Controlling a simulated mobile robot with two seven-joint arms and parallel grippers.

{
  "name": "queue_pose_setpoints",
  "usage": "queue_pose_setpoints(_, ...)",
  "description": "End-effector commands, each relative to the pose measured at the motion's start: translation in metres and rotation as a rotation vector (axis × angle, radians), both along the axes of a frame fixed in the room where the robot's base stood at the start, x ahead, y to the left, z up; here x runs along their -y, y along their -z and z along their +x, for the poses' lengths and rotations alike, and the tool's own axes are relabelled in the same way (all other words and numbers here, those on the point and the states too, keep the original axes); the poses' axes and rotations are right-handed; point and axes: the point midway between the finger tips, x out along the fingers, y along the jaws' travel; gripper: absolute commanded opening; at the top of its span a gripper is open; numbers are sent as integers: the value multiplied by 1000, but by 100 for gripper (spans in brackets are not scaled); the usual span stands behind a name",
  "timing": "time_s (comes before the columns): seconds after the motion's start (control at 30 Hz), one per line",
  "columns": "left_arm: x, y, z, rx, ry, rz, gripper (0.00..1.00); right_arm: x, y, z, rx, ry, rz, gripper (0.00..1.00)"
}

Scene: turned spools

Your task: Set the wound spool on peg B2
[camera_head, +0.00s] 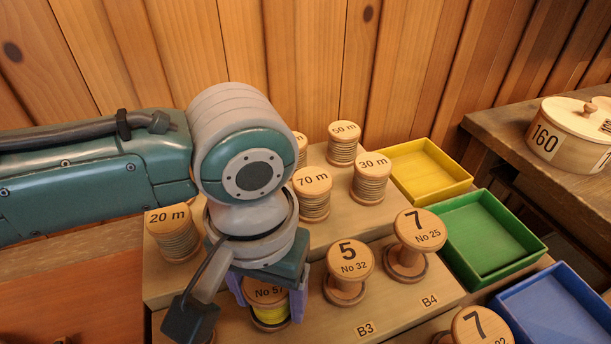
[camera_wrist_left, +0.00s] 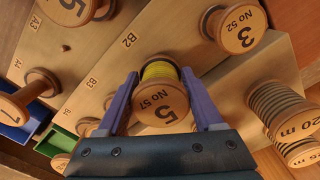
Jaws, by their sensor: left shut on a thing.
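The wound spool (camera_head: 270,314), with yellow thread and a wooden top marked No 57, is between the purple fingers of my left gripper (camera_head: 268,298). In the left wrist view the left gripper (camera_wrist_left: 160,78) is shut on the same spool (camera_wrist_left: 158,98), with its numbered end facing the camera. The label B2 (camera_wrist_left: 129,40) lies on the board just beyond the spool. Peg B2 itself is hidden behind the spool and fingers, and I cannot tell whether the spool is on it or above it. My right gripper is not in view.
Spool No 32 (camera_head: 347,272) stands close to the right, at label B3 (camera_head: 365,329), and spool No 25 (camera_head: 411,254) at B4. Spool No 52 (camera_wrist_left: 238,27) is on the other side. Spools marked 20 m (camera_head: 173,236) and 70 m (camera_head: 313,192) stand behind. Yellow (camera_head: 447,188), green and blue trays lie right.

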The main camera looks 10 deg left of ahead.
Motion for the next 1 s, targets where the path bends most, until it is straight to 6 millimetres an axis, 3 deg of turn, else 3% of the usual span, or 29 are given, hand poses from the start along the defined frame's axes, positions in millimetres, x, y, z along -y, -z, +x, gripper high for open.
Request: queue_pose_setpoints(1.0,1,12,0,1,-1,-2,13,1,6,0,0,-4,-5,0)
